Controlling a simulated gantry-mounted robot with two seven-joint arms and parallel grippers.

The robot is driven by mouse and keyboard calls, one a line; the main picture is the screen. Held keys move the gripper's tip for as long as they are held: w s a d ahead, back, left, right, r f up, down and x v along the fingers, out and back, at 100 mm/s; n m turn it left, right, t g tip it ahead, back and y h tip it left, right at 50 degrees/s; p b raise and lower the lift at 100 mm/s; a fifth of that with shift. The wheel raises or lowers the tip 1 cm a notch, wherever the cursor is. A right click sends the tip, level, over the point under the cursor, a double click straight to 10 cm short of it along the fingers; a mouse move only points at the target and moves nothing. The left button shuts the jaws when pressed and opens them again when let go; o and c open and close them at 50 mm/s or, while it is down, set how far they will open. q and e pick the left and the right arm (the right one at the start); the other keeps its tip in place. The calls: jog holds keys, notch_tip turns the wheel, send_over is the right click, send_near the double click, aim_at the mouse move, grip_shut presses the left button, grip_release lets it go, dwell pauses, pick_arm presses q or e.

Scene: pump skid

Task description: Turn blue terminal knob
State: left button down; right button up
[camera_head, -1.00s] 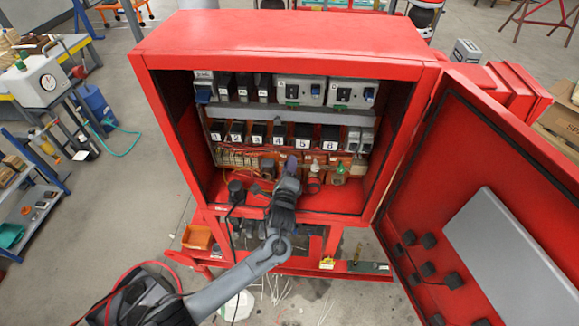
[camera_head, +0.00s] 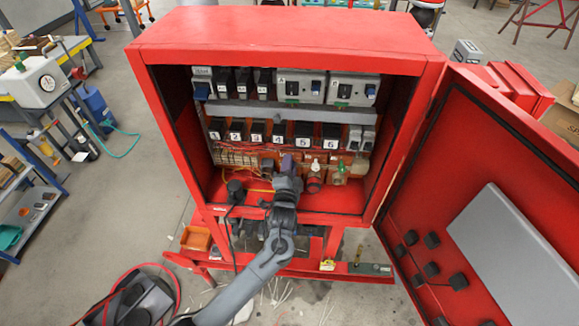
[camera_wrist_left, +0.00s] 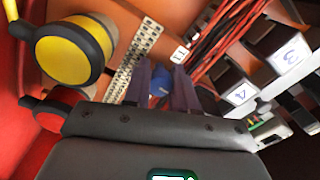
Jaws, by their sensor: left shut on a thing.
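The blue terminal knob (camera_wrist_left: 160,82) shows in the left wrist view, low against the orange back panel, between the two dark fingers. My left gripper (camera_wrist_left: 161,88) is shut on it. In the head view my left gripper (camera_head: 287,163) reaches into the lower middle of the open red cabinet, below the row of numbered dark modules. There the hand and wrist hide the knob. My right gripper is in neither view.
A large yellow knob with a black rim (camera_wrist_left: 62,55) and a red-and-black one (camera_wrist_left: 48,118) stand close beside the hand. Red wires (camera_wrist_left: 230,38) and numbered modules (camera_head: 275,132) lie above. The cabinet door (camera_head: 480,190) hangs open at the right.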

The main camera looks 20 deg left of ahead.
pick_arm(q)
jog(key=shift+n, duration=0.6)
jog(key=c, duration=0.9)
grip_release()
jog(key=shift+s+d, duration=0.15)
jog(key=shift+s, duration=0.5)
jog(key=b+v, duration=0.1)
jog(key=v, duration=0.8)
jog(key=shift+s, duration=0.25)
